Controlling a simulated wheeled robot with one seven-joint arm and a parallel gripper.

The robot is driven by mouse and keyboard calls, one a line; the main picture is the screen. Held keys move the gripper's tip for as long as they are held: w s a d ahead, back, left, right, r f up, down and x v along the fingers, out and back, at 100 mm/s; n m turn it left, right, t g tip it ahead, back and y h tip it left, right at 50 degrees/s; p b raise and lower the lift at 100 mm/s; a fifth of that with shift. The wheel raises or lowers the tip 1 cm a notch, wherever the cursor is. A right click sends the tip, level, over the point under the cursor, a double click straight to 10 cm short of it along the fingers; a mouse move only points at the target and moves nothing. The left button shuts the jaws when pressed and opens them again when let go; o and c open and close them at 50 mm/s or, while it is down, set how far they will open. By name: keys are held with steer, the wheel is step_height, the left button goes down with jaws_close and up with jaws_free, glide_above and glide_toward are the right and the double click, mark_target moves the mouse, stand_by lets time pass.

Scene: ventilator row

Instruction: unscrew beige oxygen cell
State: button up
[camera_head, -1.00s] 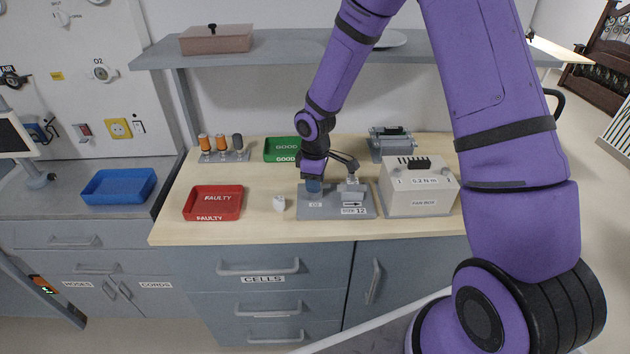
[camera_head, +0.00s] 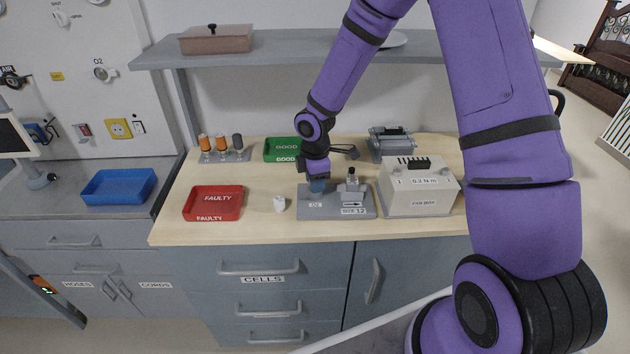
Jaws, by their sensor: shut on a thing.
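My gripper (camera_head: 317,179) points down over the left part of a grey fixture (camera_head: 335,203) on the wooden bench, above its O2 label. It is shut on a small blue-grey piece (camera_head: 317,187) at the fixture. The fingertips are small and partly hidden, and I cannot tell whether the piece is seated or raised. No clearly beige cell shows in the grip. A small off-white cup-shaped piece (camera_head: 279,204) stands loose on the bench, left of the fixture. A metal fitting (camera_head: 352,184) stands on the fixture's right part.
A red FAULTY tray (camera_head: 214,216) lies at left, and a green GOOD tray (camera_head: 281,150) behind. A rack (camera_head: 226,157) holds two orange-topped pieces and a grey one. A box (camera_head: 417,190) marked 0.2 N m stands close right of the fixture. A shelf (camera_head: 290,50) hangs above.

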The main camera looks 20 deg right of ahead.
steer(key=o, duration=0.8)
steer(key=shift+c, duration=0.2)
steer(key=shift+r, duration=0.35)
steer(key=m, duration=0.4)
steer(key=shift+m, duration=0.4)
steer(key=m, duration=0.3)
steer(key=shift+m, duration=0.7)
